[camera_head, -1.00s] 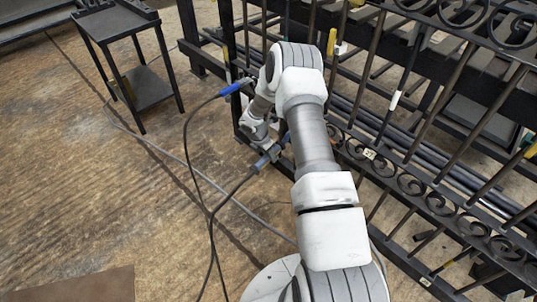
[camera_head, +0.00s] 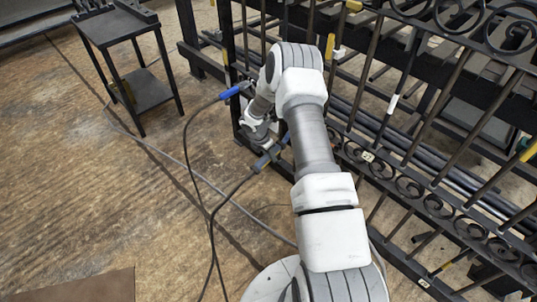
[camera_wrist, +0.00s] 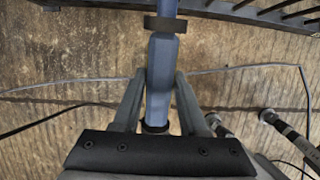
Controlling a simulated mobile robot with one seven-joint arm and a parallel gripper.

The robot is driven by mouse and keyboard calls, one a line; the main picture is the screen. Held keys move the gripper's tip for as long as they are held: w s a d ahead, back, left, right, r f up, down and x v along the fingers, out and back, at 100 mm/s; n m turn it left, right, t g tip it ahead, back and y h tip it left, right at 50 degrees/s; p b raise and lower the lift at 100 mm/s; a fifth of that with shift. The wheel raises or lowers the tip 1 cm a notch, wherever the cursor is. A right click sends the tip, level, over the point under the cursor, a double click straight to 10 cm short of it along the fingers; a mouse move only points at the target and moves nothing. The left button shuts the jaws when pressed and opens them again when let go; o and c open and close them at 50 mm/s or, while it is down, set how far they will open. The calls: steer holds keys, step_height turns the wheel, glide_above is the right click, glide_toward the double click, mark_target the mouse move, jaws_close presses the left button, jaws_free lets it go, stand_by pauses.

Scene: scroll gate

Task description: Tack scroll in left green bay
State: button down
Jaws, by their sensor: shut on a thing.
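My gripper (camera_wrist: 158,85) is shut on a blue-grey torch-like tool (camera_wrist: 159,95), with one finger on each side of its handle. A dark collar sits around the tool further up, and its tip is out of the wrist view. In the head view the tool (camera_head: 268,158) shows just below my wrist, beside the left end of the black iron gate (camera_head: 408,190). A row of small scrolls (camera_head: 383,172) runs along the gate's lower band. My arm hides part of the gate's left side. I cannot make out a green bay or a loose scroll.
A blue-handled piece (camera_head: 236,90) with a black cable is near the gate's left post. Cables (camera_head: 210,215) loop over the floor. A small black cart (camera_head: 118,30) stands at upper left. Dark bars (camera_head: 350,112) lie behind the gate. The left floor is mostly clear.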

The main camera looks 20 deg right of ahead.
mark_target(253, 170)
steer(key=shift+w+d+r, duration=0.1)
steer(key=shift+d+r, duration=0.05)
steer(key=shift+d, duration=0.2)
stand_by(0.3)
steer(key=shift+w+d+r, duration=0.1)
steer(key=shift+d, duration=0.15)
stand_by(0.4)
stand_by(0.6)
steer(key=shift+s+a+f+b, duration=0.4)
steer(key=shift+s+a+f, duration=0.15)
steer(key=shift+a, duration=0.95)
steer(key=shift+s+a+f+b, duration=0.4)
steer(key=shift+s+a+f, duration=0.1)
steer(key=shift+a, duration=0.95)
steer(key=shift+s+a+f+b, duration=0.45)
steer(key=shift+s+a, duration=0.1)
steer(key=shift+a, duration=0.95)
